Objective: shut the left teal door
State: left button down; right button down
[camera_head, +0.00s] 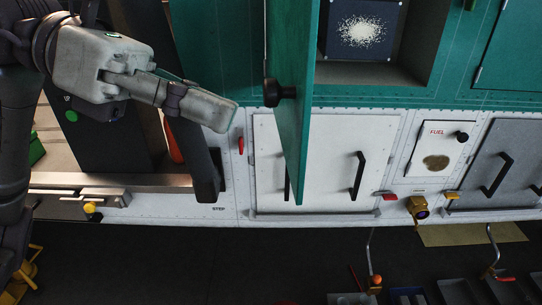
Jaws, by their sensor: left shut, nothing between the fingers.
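The left teal door (292,70) stands open, swung outward so that I see it nearly edge-on. My right gripper does not show.
Below the door are a white panel with black handles (358,176), a FUEL flap (436,146) and a grey door (490,165). A dark step frame (205,170) stands under my left gripper. Trays (455,291) lie at the bottom right.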

pick_arm(q)
jog(key=a+t+y, duration=0.4)
jog(key=a+y, duration=0.1)
jog(key=p, duration=0.3)
send_near(295, 182)
notch_tip(295, 182, down, 4)
jog(key=d+p, duration=0.1)
jog(key=d, duration=0.2)
jog(key=shift+w+d+f+p, duration=0.1)
jog(key=shift+f+p, duration=0.05)
jog(key=shift+p, duration=0.15)
jog(key=shift+d+f, duration=0.1)
jog(key=shift+d, duration=0.4)
